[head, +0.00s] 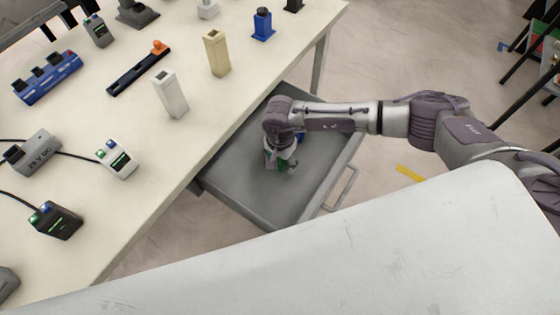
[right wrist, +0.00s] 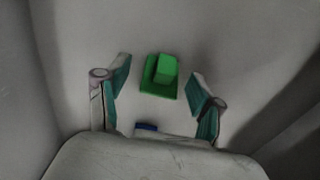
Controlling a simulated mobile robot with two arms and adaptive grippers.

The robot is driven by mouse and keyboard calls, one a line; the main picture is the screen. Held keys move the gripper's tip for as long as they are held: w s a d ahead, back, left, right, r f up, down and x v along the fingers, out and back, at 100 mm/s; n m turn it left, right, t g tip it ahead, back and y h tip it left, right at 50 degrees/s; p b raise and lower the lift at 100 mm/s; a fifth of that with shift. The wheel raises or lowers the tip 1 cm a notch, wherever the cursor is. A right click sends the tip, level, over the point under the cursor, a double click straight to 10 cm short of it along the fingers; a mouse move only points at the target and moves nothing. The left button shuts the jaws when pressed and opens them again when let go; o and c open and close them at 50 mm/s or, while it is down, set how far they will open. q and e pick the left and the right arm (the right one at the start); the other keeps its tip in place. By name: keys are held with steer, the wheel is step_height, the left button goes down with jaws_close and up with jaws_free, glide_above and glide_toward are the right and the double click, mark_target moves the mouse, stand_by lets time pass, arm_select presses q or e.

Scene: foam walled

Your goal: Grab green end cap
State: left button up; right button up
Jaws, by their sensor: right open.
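The green end cap (right wrist: 161,74) lies on the grey floor of the open drawer, a flat square plate with a raised block on it. My right gripper (head: 281,166) reaches down into the drawer and is open, with nothing held. In the right wrist view the cap shows between and slightly beyond the two spread fingers, touching neither. In the head view the gripper mostly covers that spot; I cannot tell whether the green there is cap or finger pads. My left gripper is not in view.
A blue piece (right wrist: 147,127) lies close by, mostly hidden by my gripper's body. The drawer (head: 232,185) has raised walls around the gripper and a handle (head: 343,188). The white table (head: 120,205) beside it holds several devices and blocks.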

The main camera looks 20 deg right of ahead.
steer(key=shift+c, duration=0.6)
steer(key=c, duration=0.9)
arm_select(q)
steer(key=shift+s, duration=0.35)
arm_select(e)
steer(key=shift+r, duration=0.15)
